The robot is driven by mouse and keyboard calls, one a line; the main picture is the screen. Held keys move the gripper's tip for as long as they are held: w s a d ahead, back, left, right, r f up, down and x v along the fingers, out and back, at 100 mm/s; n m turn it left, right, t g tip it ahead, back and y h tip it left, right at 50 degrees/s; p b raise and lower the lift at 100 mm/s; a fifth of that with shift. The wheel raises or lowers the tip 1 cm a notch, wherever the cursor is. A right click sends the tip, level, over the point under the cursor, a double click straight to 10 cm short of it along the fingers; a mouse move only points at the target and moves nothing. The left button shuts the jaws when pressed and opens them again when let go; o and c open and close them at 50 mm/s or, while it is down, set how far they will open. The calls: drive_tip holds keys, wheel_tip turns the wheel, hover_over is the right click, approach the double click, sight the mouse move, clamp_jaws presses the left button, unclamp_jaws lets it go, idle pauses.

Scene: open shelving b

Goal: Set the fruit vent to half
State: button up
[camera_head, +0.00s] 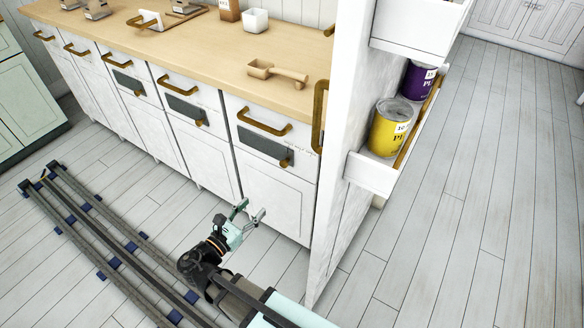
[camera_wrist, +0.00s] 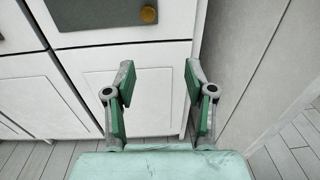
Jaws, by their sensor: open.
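Several drawer fronts in the white cabinet row carry dark vent plates with small brass knobs. The nearest vent plate (camera_head: 260,145) has its knob (camera_head: 284,162) at its lower right end. Two more vent plates, a middle one (camera_head: 185,109) and a left one (camera_head: 128,81), sit farther left. I cannot read which is the fruit vent. In the wrist view a dark plate (camera_wrist: 85,12) and a brass knob (camera_wrist: 148,15) show at the top. My gripper (camera_head: 252,209) is open and empty, low in front of the nearest cabinet door, below the knob. Its fingers (camera_wrist: 159,80) are apart.
Brass handles (camera_head: 263,122) stick out above the vent plates. A tall white panel (camera_head: 343,130) stands right of the cabinets, with a pulled-out drawer (camera_head: 372,176) holding yellow (camera_head: 390,128) and purple (camera_head: 416,80) cans. A wooden scoop (camera_head: 276,72) lies on the counter. Floor rails (camera_head: 105,245) run at left.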

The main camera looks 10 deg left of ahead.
sight(283, 166)
drive_tip(key=shift+t+y, duration=0.3)
drive_tip(key=x, duration=0.5)
drive_tip(key=a+x, duration=0.1)
drive_tip(key=x, duration=0.5)
drive_tip(key=r+x, duration=0.1)
drive_tip(key=x, duration=0.5)
drive_tip(key=shift+w+a, duration=0.25)
drive_tip(key=shift+w, duration=0.1)
drive_tip(key=shift+c, duration=0.4)
clamp_jaws()
drive_tip(key=shift+d, duration=0.1)
